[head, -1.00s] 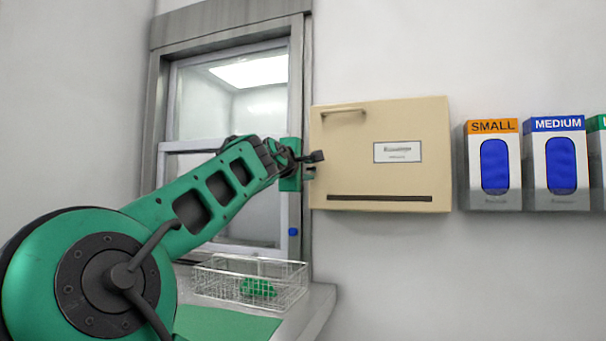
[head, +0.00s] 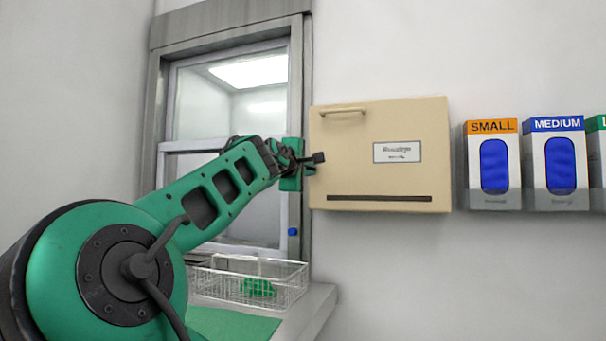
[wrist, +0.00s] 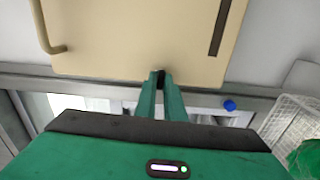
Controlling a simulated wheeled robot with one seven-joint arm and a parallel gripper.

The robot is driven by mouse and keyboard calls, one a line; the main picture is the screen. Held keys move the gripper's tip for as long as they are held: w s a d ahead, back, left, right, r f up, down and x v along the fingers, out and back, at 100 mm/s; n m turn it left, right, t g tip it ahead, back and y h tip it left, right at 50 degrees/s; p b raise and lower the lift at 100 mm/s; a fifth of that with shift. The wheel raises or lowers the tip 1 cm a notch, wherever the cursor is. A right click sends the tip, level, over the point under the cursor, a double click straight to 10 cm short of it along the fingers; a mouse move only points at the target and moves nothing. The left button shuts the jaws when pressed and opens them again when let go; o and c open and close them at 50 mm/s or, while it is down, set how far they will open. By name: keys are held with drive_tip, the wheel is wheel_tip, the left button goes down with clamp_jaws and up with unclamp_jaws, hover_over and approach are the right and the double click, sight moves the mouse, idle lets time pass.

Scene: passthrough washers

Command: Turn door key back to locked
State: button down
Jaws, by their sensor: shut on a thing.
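My gripper (wrist: 160,86) has its two green fingers drawn together on a small dark piece (wrist: 160,76), which seems to be the door key. This is at the metal frame beside the lower edge, as pictured, of the beige cabinet. In the head view my gripper (head: 308,169) is at the right post of the pass-through window (head: 226,190), close to the cabinet's left side. My arm hides part of the window. The key is mostly covered by my fingers, and I cannot tell its angle or whether the lock is turned.
The beige cabinet (head: 380,150) has a handle, a label and a dark slot. Glove boxes (head: 492,204) hang to its right. A blue button (head: 293,231) is on the window frame. Below, a wire basket (head: 290,290) holding a green item (head: 258,288) stands on the counter.

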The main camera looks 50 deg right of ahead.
drive_tip(key=shift+w+a+f+m, duration=0.1)
drive_tip(key=shift+f+m, duration=0.05)
drive_tip(key=shift+m, duration=4.15)
drive_tip(key=shift+w+a+f+m, duration=0.1)
drive_tip(key=shift+m, duration=4.2)
drive_tip(key=c, duration=1.9)
unclamp_jaws()
drive_tip(key=shift+w, duration=0.1)
drive_tip(key=shift+s+r, duration=0.15)
drive_tip(key=shift+s, duration=0.05)
drive_tip(key=v, duration=1)
drive_tip(key=shift+a, duration=0.3)
